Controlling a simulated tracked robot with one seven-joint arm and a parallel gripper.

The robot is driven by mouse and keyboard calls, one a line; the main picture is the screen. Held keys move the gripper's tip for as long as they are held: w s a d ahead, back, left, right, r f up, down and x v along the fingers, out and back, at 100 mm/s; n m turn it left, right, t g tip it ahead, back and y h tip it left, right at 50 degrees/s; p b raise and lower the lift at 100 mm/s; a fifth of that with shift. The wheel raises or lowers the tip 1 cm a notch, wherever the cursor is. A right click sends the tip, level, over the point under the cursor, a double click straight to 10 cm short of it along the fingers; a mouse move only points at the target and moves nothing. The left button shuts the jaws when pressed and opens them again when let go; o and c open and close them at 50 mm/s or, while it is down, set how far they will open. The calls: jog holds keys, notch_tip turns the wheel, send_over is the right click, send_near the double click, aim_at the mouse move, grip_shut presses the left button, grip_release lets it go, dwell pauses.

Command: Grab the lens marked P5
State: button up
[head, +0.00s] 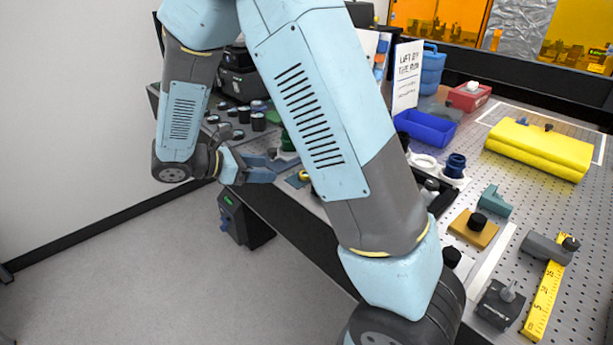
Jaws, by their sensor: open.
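My gripper (275,167) is open, at the left front edge of the bench, with its fingers pointing right. I see nothing between its fingers. No P5 marking is readable, so I cannot tell which piece is that lens. Several small dark round pieces, one of them here (258,121), stand on the bench behind the gripper. A green round piece (287,141) stands just beyond the fingers, partly hidden by my arm. A small yellow ring (304,176) lies right of the fingertips. My arm hides the middle of the bench.
The perforated bench (590,215) extends right. On it are a blue bin (426,128), a yellow cover (540,150), a dark blue-topped piece (455,164), an orange plate with a black knob (473,230) and a yellow ruler (543,300). The floor (130,270) at left is clear.

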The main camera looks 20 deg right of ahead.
aim_at(304, 173)
jog(key=shift+n+t, duration=0.3)
jog(key=shift+n, duration=0.1)
jog(key=shift+w+f+x, duration=0.15)
jog(key=shift+x, duration=3.25)
jog(key=shift+w+f+x, duration=0.1)
jog(key=shift+w+x, duration=0.05)
jog(key=shift+x, duration=3.2)
jog(key=shift+a, duration=0.15)
jog(key=c, duration=1.1)
